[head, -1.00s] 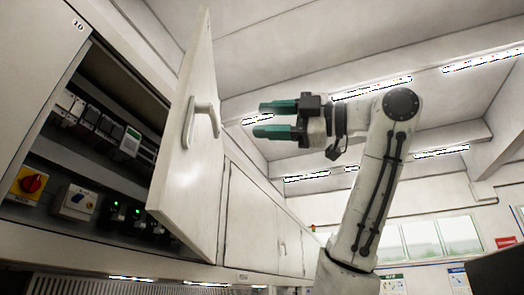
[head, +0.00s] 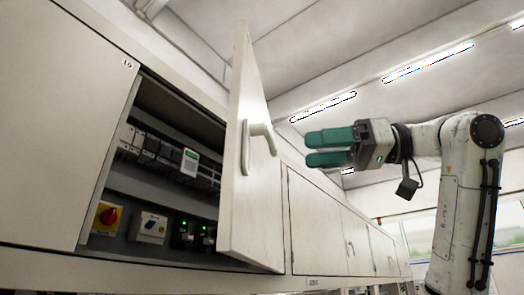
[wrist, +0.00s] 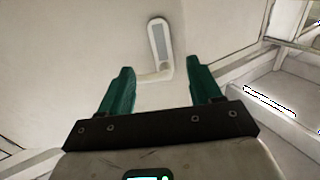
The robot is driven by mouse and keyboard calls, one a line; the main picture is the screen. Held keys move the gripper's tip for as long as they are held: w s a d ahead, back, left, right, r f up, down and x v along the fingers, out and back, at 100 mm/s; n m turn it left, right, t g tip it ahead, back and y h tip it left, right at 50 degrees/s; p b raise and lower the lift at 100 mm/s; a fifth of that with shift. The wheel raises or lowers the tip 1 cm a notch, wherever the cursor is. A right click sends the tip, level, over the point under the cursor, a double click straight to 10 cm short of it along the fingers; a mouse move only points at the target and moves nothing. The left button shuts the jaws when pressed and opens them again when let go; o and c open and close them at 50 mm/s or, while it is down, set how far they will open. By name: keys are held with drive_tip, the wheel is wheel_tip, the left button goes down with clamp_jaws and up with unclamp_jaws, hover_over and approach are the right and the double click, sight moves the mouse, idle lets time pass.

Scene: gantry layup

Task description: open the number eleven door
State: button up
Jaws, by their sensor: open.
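A white cabinet door (head: 252,195) stands swung open, hinged on its right side. No number shows on its visible face. It has a grey-white lever handle (head: 247,147), which also shows in the wrist view (wrist: 160,45). My gripper (head: 306,149) is open and empty, with two teal fingers. In the head view it is right of the handle, on the door's outer face side, with a gap between. In the wrist view the handle lies between and beyond the fingertips, and I see no contact.
The open bay (head: 160,190) holds breakers, a red rotary switch (head: 107,215) on yellow and green lights. A closed panel marked 10 (head: 60,120) is at left. More closed doors (head: 318,225) run to the right. Ceiling lights (head: 428,63) are above.

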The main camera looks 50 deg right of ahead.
sight(249, 157)
drive_tip(key=p+x, duration=0.3)
drive_tip(key=x, duration=0.7)
drive_tip(key=shift+w+a, duration=0.1)
drive_tip(key=shift+w, duration=0.2)
drive_tip(key=shift+c, duration=0.2)
clamp_jaws()
